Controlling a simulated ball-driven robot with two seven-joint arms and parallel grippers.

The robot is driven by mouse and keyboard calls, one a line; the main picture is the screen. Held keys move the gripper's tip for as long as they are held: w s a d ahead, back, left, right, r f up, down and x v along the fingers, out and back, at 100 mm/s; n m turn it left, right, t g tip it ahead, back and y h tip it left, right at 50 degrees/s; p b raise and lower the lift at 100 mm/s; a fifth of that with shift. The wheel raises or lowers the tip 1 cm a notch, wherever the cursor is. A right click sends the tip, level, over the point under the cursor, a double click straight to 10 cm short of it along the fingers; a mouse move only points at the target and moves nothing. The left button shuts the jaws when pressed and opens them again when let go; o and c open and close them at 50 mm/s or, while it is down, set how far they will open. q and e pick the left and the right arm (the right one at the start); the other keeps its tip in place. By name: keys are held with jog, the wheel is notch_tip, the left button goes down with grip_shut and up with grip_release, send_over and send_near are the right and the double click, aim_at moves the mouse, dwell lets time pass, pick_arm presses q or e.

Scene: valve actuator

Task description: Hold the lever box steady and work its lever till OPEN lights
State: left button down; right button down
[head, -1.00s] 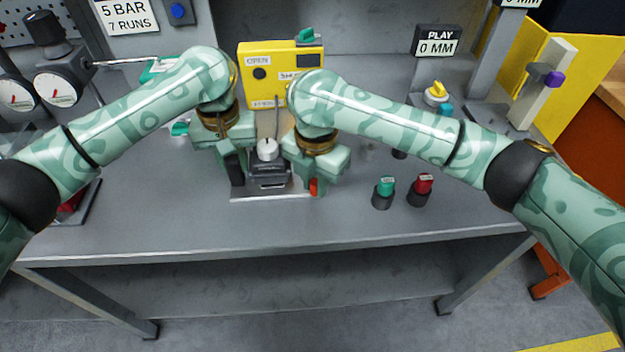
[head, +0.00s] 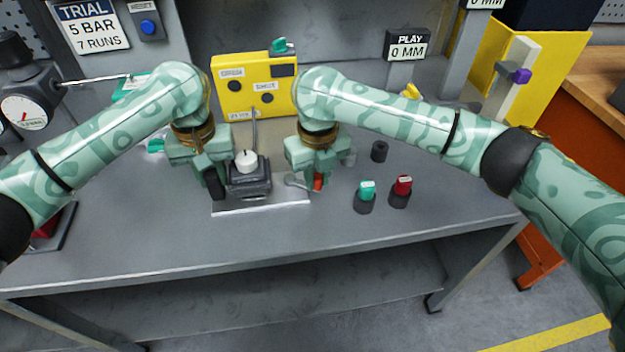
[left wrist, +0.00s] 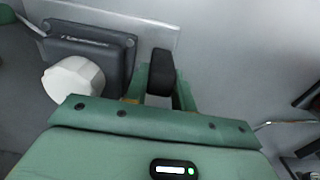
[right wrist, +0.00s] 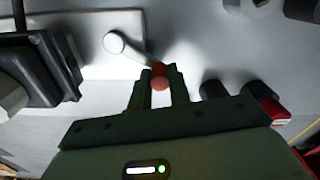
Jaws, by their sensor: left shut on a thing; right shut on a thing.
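The lever box (head: 262,188) is a dark block with a white cap (head: 246,161), on a pale base plate (head: 265,208) on the bench. My left gripper (head: 214,184) is shut on the black grip (left wrist: 162,72) at its left side. My right gripper (head: 317,182) is shut on the orange-red knob (right wrist: 159,82) of the silver lever (right wrist: 130,49), right of the block. The lever's round hub (right wrist: 114,41) shows over the plate. Behind stands a yellow box (head: 226,104) labelled OPEN and SHUT; both its round lamps look dark.
A green-capped post (head: 366,192) and a red-capped post (head: 402,190) stand right of my right gripper, with a short black cylinder (head: 379,151) behind. A gauge (head: 25,110) stands at the left.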

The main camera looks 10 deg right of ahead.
jog(key=shift+w+d+n, duration=0.25)
jog(key=shift+w+n, duration=0.3)
jog(key=shift+n, duration=0.4)
jog(key=shift+w+d+n, duration=0.2)
jog(key=shift+w+n, duration=0.3)
jog(key=shift+n, duration=0.45)
jog(key=c, duration=1.3)
grip_release()
notch_tip(320, 180, up, 12)
